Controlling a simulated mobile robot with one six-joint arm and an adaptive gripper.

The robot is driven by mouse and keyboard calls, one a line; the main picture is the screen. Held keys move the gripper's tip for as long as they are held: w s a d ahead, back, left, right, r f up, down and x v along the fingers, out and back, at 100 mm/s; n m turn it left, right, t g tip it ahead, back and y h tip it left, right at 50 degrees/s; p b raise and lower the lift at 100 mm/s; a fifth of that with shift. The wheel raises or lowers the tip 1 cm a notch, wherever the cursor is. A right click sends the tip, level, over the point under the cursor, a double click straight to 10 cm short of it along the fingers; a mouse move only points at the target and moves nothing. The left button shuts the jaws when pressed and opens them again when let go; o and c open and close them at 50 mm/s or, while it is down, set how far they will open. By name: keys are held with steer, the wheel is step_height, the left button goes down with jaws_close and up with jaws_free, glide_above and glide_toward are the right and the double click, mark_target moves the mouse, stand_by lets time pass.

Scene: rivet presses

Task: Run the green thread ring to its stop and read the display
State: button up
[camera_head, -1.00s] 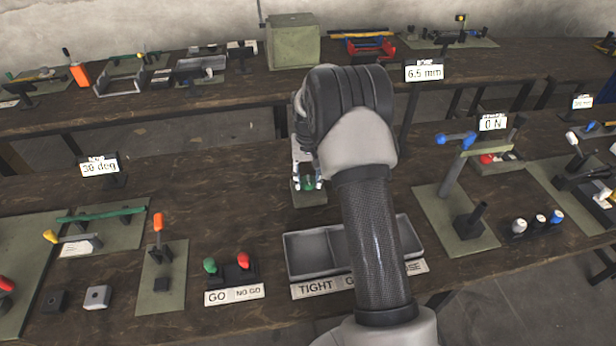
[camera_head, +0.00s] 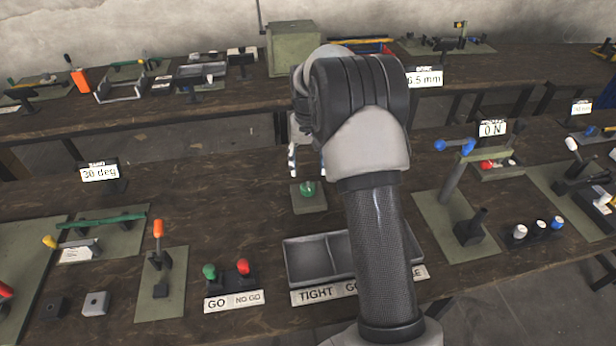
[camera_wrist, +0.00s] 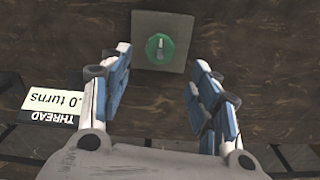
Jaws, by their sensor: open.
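The green thread ring (camera_head: 307,188) sits on a small grey-green plate (camera_head: 309,204) on the near bench, in front of my arm. In the wrist view the ring (camera_wrist: 160,48) is a round green disc with a grey stud standing at its middle. My gripper (camera_wrist: 160,64) is open and empty, its blue-and-white fingers spread on either side below the ring in the picture. In the head view the gripper is above the plate, apart from the ring, and partly hidden by my arm. The thread display (camera_wrist: 52,103) shows ".0 turns"; its leading digit cannot be read.
A 30 deg display (camera_head: 100,172) is at left, a 0 N display (camera_head: 492,128) at right.

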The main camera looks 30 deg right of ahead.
steer(key=shift+r, duration=1.95)
steer(key=s+a+r+n+t, duration=0.2)
steer(key=s+a+r, duration=0.8)
steer(key=s+r, duration=0.4)
steer(key=s+a+n+t, duration=0.1)
steer(key=s+a, duration=0.2)
steer(key=s, duration=0.7)
steer(key=s+a+f+n+t, duration=0.1)
steer(key=s+a, duration=0.2)
steer(key=s, duration=0.7)
steer(key=shift+a+f+n+t, duration=0.15)
steer(key=shift+a+n+t, duration=0.15)
